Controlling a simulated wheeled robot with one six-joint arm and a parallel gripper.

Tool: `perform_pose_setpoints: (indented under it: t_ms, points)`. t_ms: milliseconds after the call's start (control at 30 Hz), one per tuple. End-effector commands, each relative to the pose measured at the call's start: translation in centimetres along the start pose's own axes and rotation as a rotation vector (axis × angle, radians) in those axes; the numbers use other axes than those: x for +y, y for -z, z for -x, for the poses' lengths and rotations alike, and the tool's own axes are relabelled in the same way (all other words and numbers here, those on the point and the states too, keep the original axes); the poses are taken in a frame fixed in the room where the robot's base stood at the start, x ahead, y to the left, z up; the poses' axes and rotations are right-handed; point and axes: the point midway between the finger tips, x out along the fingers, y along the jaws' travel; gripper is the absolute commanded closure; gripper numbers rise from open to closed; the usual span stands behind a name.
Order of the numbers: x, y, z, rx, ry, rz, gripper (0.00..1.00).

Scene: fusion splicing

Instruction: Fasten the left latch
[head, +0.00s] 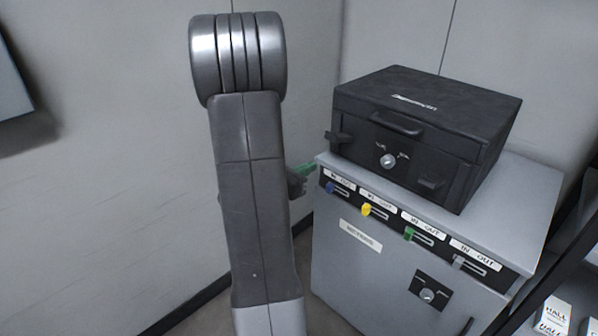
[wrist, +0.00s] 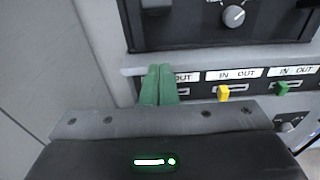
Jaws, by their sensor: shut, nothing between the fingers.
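A black case (head: 430,110) with a closed lid and a front handle sits on a grey cabinet. Its left latch (head: 338,138) is a black tab sticking out from the left of the case front; whether it is fastened I cannot tell. The latch also shows at the top edge of the wrist view (wrist: 156,5), partly cut off. The right latch (head: 432,182) sticks out too. My gripper (wrist: 158,70) has green fingers pressed together with nothing between them. It is below the left latch in the wrist view and apart from it. In the head view my arm hides most of it.
A round knob (head: 387,161) is between the latches. The grey cabinet (head: 375,290) has a row of coloured sliders, including a yellow one (head: 367,209) and a green one (head: 409,234), just below the case. A dark shelf is at the right; a bare wall is behind.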

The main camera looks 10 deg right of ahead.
Motion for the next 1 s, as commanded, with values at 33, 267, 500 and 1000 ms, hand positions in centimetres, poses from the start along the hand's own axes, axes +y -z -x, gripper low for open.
perform_pose_setpoints:
  t_ms: [33,267,500,1000]
  points:
    - [-0.2,0.1,-0.9,0.001,0.005,0.000,1.00]
    - [-0.1,0.0,-4.9,0.000,0.005,0.000,1.00]
    - [0.0,-3.0,-6.0,-0.002,0.000,-0.003,1.00]
    - [0.0,-3.9,-6.3,0.001,0.000,0.001,1.00]
